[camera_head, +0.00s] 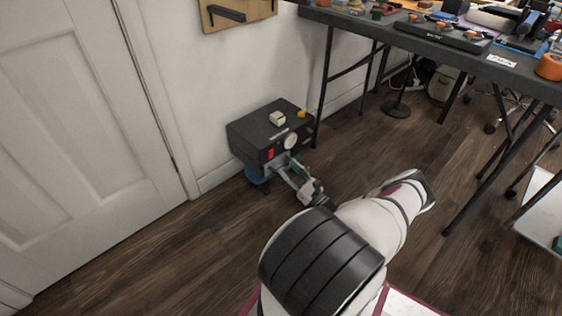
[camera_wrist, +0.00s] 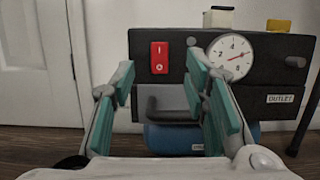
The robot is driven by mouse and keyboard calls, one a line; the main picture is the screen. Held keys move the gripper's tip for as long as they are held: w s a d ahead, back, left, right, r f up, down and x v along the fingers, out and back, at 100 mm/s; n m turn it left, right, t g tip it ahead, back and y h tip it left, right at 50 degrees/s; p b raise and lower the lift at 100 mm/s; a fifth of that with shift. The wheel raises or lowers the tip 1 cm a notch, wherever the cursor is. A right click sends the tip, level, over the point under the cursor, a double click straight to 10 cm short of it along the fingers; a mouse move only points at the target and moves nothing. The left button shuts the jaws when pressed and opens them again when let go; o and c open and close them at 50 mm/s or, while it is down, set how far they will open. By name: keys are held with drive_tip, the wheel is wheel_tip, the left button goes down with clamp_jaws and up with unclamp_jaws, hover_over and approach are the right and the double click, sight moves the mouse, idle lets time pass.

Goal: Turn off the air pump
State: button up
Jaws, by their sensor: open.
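The air pump (camera_head: 262,131) is a dark box on a blue tank, on the floor against the wall. In the wrist view its dark front panel (camera_wrist: 270,73) carries a red rocker switch (camera_wrist: 159,58), a white round gauge (camera_wrist: 230,57) with a red needle, and an OUTLET label. The switch also shows in the head view (camera_head: 270,153). My gripper (camera_wrist: 157,88) is open and empty, with teal finger pads, facing the panel. The switch appears between the two fingers, and I cannot tell whether either finger touches the panel. A grey handle sits below the switch, partly hidden by the right finger.
A small white block (camera_head: 277,118) and a yellow part (camera_head: 302,113) sit on the pump's top. A white door (camera_head: 85,120) stands at left. A dark workbench (camera_head: 400,45) with tools and thin legs stands at right. The wood floor around the pump is mostly clear.

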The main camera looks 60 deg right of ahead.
drive_tip(key=shift+v, duration=1.95)
